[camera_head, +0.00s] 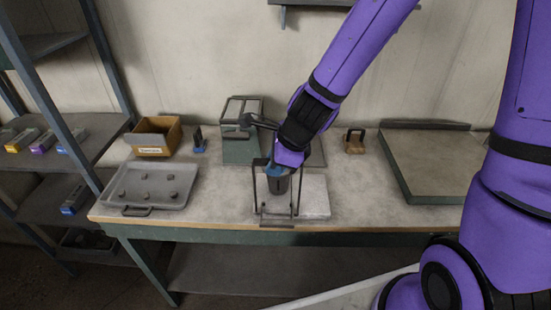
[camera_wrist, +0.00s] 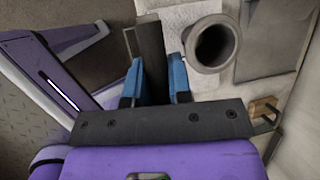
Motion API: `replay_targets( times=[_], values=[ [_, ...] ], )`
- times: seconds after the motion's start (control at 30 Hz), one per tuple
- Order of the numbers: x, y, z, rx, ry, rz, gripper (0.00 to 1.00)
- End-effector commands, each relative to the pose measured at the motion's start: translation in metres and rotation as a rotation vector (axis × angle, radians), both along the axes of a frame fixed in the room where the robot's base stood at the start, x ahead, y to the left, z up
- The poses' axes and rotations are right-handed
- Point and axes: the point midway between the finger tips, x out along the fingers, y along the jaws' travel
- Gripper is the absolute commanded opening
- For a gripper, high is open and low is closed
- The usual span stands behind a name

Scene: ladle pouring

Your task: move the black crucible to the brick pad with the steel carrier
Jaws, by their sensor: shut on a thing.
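The black crucible (camera_head: 278,184) stands upright, mouth up, over a pale slab (camera_head: 316,197) near the table's front edge; I cannot tell whether it touches the slab. Its round mouth shows in the wrist view (camera_wrist: 212,44), just right of my fingers. The steel carrier (camera_head: 297,192) is a thin dark frame with uprights on both sides of the crucible and a bar in front. My gripper (camera_head: 275,170) has blue fingertips (camera_wrist: 155,82) shut on a dark bar of the carrier (camera_wrist: 150,55). My wrist hides the top of the carrier. The pale slab may be the brick pad.
A green-grey metal box (camera_head: 240,150) stands behind the crucible. A small wooden block (camera_head: 354,147) and a large grey slab (camera_head: 430,165) are at the right.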

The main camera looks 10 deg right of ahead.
Motion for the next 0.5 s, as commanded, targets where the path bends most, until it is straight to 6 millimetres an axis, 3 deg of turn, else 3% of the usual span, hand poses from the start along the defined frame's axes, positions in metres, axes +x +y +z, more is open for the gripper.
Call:
replay_targets(
  times=[0.5],
  values=[
    [-0.018,0.006,0.003,-0.005,-0.003,0.005,0.0]
  ],
)
